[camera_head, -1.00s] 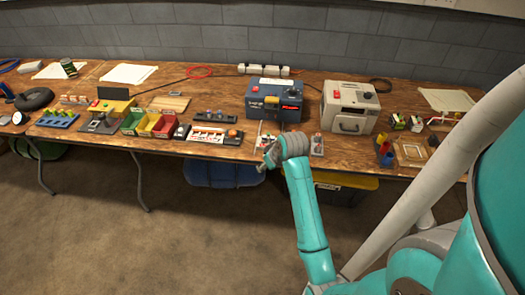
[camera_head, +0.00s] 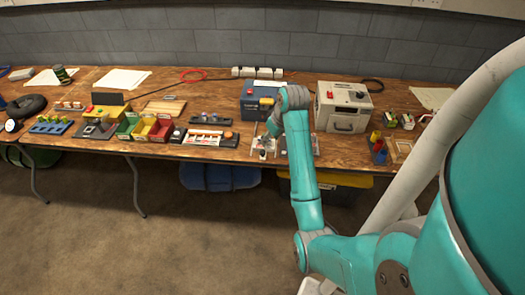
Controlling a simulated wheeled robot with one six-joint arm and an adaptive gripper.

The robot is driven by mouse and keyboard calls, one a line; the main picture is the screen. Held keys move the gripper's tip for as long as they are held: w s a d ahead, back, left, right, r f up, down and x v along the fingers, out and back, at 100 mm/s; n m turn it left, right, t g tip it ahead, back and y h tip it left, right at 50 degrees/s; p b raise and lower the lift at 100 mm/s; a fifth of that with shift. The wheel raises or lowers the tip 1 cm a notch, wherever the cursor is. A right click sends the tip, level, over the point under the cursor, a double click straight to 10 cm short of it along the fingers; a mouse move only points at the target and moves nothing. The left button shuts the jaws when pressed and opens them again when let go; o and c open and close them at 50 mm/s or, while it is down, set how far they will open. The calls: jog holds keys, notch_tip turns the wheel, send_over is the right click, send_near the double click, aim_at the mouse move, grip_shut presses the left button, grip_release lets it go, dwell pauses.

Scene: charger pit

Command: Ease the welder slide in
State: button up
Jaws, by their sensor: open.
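A blue boxy machine (camera_head: 254,92), which looks like the welder, stands on the wooden workbench behind my arm. My wrist and arm cover its right side. A yellow patch shows on its front; its slide cannot be made out at this size. My gripper (camera_head: 268,131) points down in front of the blue machine, over the bench's front part. It is open, and its fingers are small and partly merged with the things behind. I cannot tell whether it touches anything.
A white machine with a front handle (camera_head: 342,106) stands right of my arm. Small parts, a red-and-blue holder (camera_head: 378,148) and a wooden frame (camera_head: 402,146) lie further right. Left are a long tray (camera_head: 208,138) and coloured bins (camera_head: 146,127). A white power strip (camera_head: 258,72) lies behind.

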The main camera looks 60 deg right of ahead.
aim_at(263, 152)
jog(key=shift+x, duration=5.15)
grip_shut()
